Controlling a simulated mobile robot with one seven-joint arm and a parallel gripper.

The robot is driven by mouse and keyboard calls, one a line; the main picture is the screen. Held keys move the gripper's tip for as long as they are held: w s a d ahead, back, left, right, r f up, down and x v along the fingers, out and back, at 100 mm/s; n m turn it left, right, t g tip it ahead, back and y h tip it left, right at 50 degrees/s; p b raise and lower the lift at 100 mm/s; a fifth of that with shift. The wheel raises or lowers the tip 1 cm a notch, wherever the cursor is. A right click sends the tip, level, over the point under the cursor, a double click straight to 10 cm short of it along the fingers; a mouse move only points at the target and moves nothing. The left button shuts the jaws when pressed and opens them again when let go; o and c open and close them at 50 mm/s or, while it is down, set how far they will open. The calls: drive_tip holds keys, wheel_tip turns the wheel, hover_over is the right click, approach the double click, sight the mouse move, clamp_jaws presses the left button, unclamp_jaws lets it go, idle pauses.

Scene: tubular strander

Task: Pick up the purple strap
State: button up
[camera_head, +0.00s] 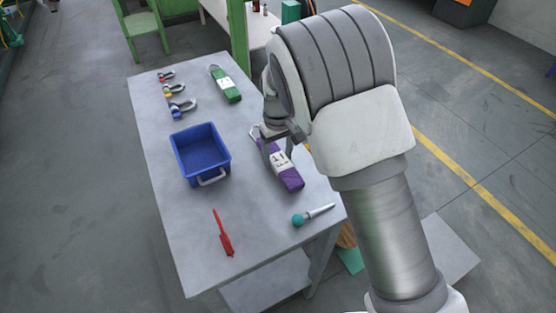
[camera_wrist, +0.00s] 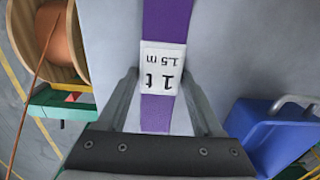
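The purple strap (camera_head: 291,180) lies on the grey table near its right edge, with a white label and a pale loop at its far end. In the wrist view the strap (camera_wrist: 164,22) runs up the picture, its label reading 1 t, 1.5 m. My gripper (camera_wrist: 160,76) is open, with one finger on each side of the strap at the label. The fingers look very close to the strap's edges; I cannot tell if they touch it. In the head view my gripper (camera_head: 279,139) is over the strap's far part and hides some of it.
A blue bin (camera_head: 201,154) stands left of the strap. A green strap (camera_head: 226,85) and several shackles (camera_head: 177,105) lie at the far end. A red tool (camera_head: 223,236) and a teal-handled tool (camera_head: 312,215) lie at the near end. A wooden reel (camera_wrist: 48,42) stands beyond the table edge.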

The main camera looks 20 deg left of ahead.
clamp_jaws()
